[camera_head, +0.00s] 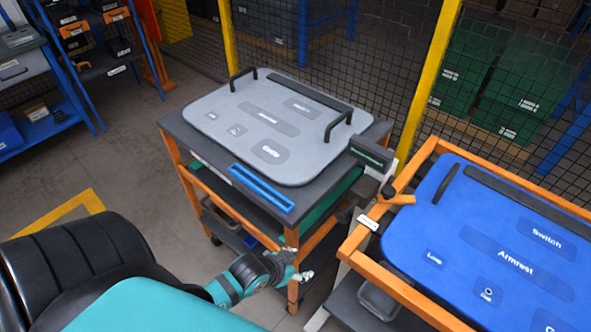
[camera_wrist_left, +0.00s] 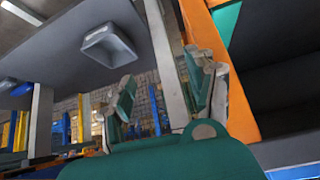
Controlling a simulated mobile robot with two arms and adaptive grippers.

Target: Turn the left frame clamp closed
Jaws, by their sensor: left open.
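The left frame clamp (camera_head: 397,199) is a small orange lever with a dark pivot at the left corner of the orange frame (camera_head: 356,240), beside the blue door panel (camera_head: 440,225). A small white label (camera_head: 368,222) sits just below it. Whether the clamp is closed is too small to tell. My left gripper (camera_head: 298,272) is low in front of the grey panel's cart, below and left of the clamp and apart from it. In the left wrist view its two fingers (camera_wrist_left: 165,92) are spread with nothing between them. My right gripper is not in view.
A grey panel (camera_head: 225,119) with black handles lies on an orange-legged cart (camera_head: 190,180). A small dark display (camera_head: 371,153) stands near the clamp. An orange post (camera_wrist_left: 208,35) and a grey shelf (camera_wrist_left: 60,50) are close in the wrist view. Floor is clear at left.

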